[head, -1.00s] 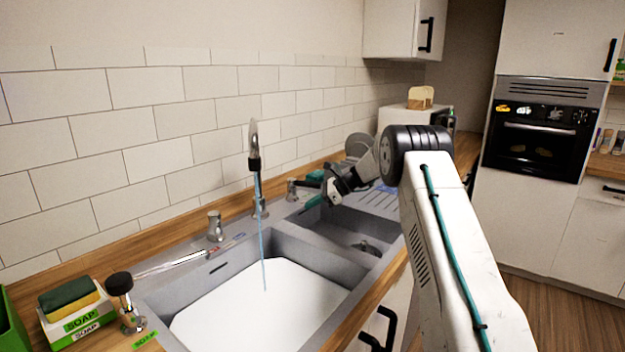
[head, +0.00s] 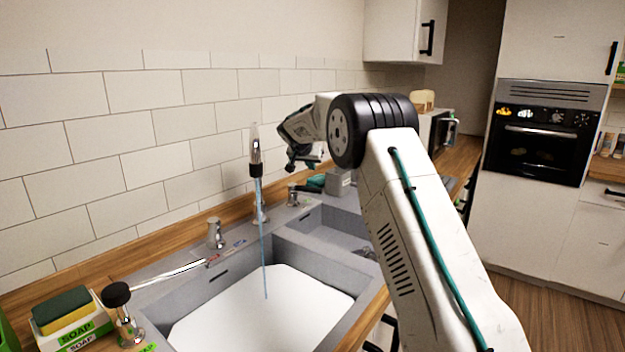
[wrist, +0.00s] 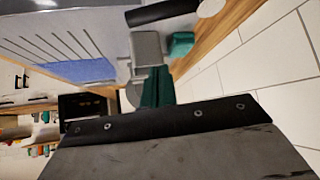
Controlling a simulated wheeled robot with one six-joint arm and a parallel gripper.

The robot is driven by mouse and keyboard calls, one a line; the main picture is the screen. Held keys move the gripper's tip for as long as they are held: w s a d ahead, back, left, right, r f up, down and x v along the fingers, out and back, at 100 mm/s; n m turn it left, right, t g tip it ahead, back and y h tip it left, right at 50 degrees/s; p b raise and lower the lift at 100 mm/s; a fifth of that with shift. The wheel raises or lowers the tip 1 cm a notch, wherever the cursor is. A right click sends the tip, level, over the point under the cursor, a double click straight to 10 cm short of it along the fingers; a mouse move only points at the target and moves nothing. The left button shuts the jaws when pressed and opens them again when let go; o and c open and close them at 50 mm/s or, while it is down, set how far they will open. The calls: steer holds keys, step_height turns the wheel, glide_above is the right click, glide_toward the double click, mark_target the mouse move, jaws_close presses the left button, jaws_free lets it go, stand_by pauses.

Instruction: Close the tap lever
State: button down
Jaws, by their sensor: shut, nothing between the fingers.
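The chrome tap (head: 257,172) stands upright behind the sink, and a thin stream of water (head: 263,235) runs from it into the left basin. A chrome handle (head: 215,233) stands to its left, near a long lever (head: 170,273) pointing left. A second, shorter handle (head: 293,194) stands to the tap's right, and its lever is hard to make out. My gripper (head: 297,160) is shut and empty, in the air above the right handle and apart from it.
The left basin (head: 330,262) is filled white; a smaller basin (head: 335,222) lies to its right. A grey block (wrist: 147,48) and a teal item (wrist: 180,43) stand behind the sink. A soap dispenser (head: 122,312) and sponge (head: 62,308) are at the front left. A tiled wall is close behind.

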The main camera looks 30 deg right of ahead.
mark_target(304, 189)
steer(key=shift+w+d+f, duration=0.3)
steer(key=shift+d+f, duration=0.05)
steer(key=shift+f, duration=1)
steer(key=shift+w+d+f, duration=0.3)
steer(key=shift+d+f, duration=0.1)
steer(key=shift+f, duration=0.95)
steer(key=shift+w+d+f, duration=0.3)
steer(key=shift+d+f, duration=0.05)
steer(key=shift+f, duration=1)
